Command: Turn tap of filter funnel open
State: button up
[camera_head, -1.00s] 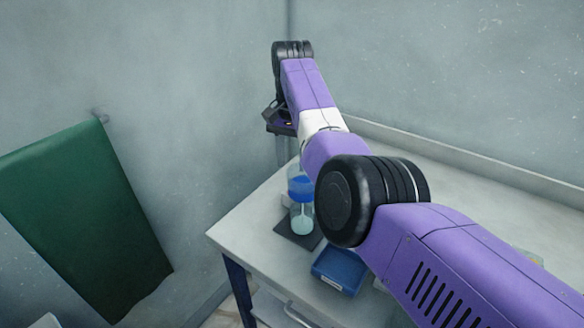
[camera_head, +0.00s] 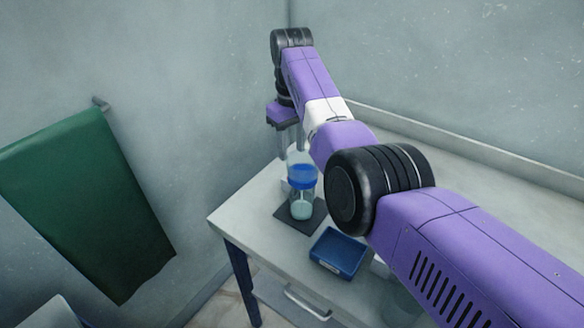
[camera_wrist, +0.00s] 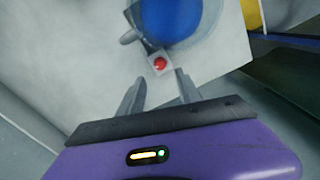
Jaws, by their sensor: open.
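The filter funnel (camera_head: 303,177) stands upright on a dark mat (camera_head: 296,223) near the table's left corner. It is clear with a blue band, and its lower part holds pale liquid. In the wrist view its round blue top (camera_wrist: 172,20) is cut off by the upper edge. A red round knob (camera_wrist: 159,63) on a small pale square piece sits just beside it; this looks like the tap, but its turned position is unclear. My gripper (camera_head: 290,157) is open and points down above the funnel. In the wrist view my gripper (camera_wrist: 160,80) has the red knob ahead, between its fingertips, with nothing held.
A blue tray (camera_head: 339,251) lies on the table (camera_head: 250,215) right of the mat. A green cloth (camera_head: 85,205) hangs on the left wall. Walls stand close behind the table. A yellow thing (camera_wrist: 250,14) shows at the wrist view's upper right.

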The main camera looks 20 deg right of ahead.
jog(key=shift+f+p, duration=0.3)
jog(key=shift+f, duration=3.6)
jog(key=shift+c, duration=0.2)
grip_shut()
